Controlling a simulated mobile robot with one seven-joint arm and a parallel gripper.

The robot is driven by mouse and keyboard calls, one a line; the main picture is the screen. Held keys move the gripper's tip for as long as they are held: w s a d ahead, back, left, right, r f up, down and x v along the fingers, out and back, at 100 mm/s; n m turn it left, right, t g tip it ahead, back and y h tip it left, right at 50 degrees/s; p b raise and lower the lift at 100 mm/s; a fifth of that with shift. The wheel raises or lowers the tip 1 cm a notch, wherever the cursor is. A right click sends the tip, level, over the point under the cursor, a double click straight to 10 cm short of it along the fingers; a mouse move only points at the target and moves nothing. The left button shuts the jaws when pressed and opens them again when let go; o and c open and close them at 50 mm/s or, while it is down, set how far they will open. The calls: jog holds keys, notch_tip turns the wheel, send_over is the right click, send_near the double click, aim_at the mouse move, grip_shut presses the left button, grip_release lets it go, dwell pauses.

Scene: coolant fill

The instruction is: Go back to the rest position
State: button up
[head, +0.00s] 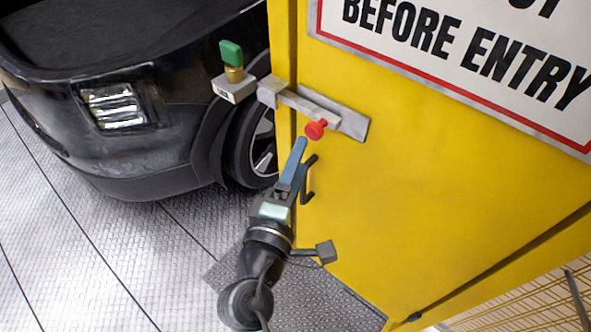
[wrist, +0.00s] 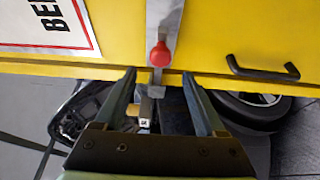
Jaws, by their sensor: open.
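My gripper (head: 302,145) is raised in front of the yellow cabinet or door panel (head: 430,200), its fingers pointing up toward the latch. In the wrist view my gripper (wrist: 158,76) is open, with nothing held between its two fingers. A red knob (head: 315,130) sits on the grey latch bar (head: 318,110), just beyond the fingertips. The red knob also shows in the wrist view (wrist: 159,55), above the gap between the fingers. I cannot tell whether a finger touches it.
A black handle (head: 308,182) projects from the panel, close to my gripper. A green-topped brass fitting (head: 232,62) stands on a grey block (head: 234,89) by the latch. A black car (head: 130,110) stands at left. Metal floor (head: 90,240) lies open at lower left.

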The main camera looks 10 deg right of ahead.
jog(key=shift+v, duration=0.8)
notch_tip(320, 180, up, 31)
jog(key=w+a+m+t+y+p, duration=0.25)
jog(key=m+t+p, duration=0.3)
jog(key=m, duration=0.35)
jog(key=s+a+r+m+t+y+p, duration=0.1)
jog(key=s+r+t+y, duration=0.1)
jog(key=r, duration=0.6)
jog(key=s+a+r+m+t+y+p, duration=0.1)
jog(key=s+r, duration=0.3)
jog(key=r, duration=0.4)
jog(key=s+a+r+m+t+y+p, duration=0.1)
jog(key=s+a+r+t+y+p, duration=0.1)
jog(key=r, duration=0.6)
jog(key=shift+s+a+t+y, duration=0.55)
jog(key=shift+s+y, duration=0.1)
jog(key=shift+s, duration=0.35)
